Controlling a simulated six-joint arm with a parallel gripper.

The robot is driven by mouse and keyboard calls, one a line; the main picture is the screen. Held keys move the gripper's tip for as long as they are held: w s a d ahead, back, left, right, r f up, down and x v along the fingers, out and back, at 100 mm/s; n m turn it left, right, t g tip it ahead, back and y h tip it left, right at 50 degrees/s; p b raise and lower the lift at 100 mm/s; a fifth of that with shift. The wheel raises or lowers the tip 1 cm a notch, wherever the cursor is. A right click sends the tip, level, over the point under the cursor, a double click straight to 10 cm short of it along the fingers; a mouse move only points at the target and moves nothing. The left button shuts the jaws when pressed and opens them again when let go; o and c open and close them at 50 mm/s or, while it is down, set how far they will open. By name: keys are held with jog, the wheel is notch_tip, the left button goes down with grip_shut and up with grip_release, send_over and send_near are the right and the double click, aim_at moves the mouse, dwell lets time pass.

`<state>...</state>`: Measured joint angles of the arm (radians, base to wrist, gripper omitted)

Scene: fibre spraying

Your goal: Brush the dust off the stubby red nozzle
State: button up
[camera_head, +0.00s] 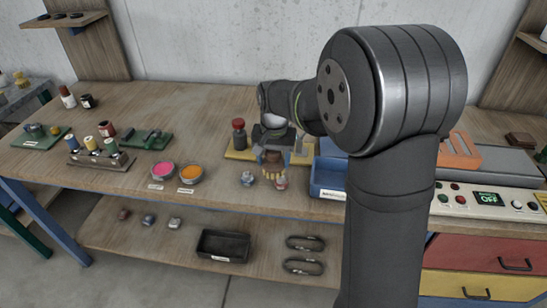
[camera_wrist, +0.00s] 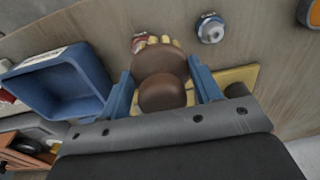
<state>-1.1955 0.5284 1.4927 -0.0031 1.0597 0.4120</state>
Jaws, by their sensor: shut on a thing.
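My gripper (camera_head: 272,152) is low over the front of the bench. In the wrist view its blue fingers (camera_wrist: 163,84) are shut on a brush (camera_wrist: 161,64) with a rounded brown handle and pale yellow bristles. The bristles also show in the camera_head view (camera_head: 271,175), pointing down. The stubby red nozzle (camera_head: 281,184) lies right beside the bristles near the front edge. In the wrist view the red nozzle (camera_wrist: 138,42) is partly hidden behind the bristle tips; I cannot tell whether they touch it. Dust on it is too small to make out.
A blue bin (camera_head: 325,180) is close on the right. A yellow board (camera_head: 236,155) with a red-capped bottle (camera_head: 238,134) lies behind. Pink (camera_head: 162,170) and orange (camera_head: 190,173) pots stand further left.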

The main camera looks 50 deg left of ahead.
jog(key=shift+f, duration=1)
dwell(0.3)
jog(key=shift+w+d, duration=1.7)
jog(key=shift+d, duration=0.15)
jog(key=shift+s+a, duration=0.1)
jog(key=shift+a, duration=0.05)
jog(key=shift+s+a+f, duration=0.2)
jog(key=shift+s+a, duration=1.05)
jog(key=shift+s+a+f, duration=0.1)
jog(key=shift+s+a, duration=0.3)
jog(key=shift+s, duration=0.05)
jog(key=shift+c, duration=0.8)
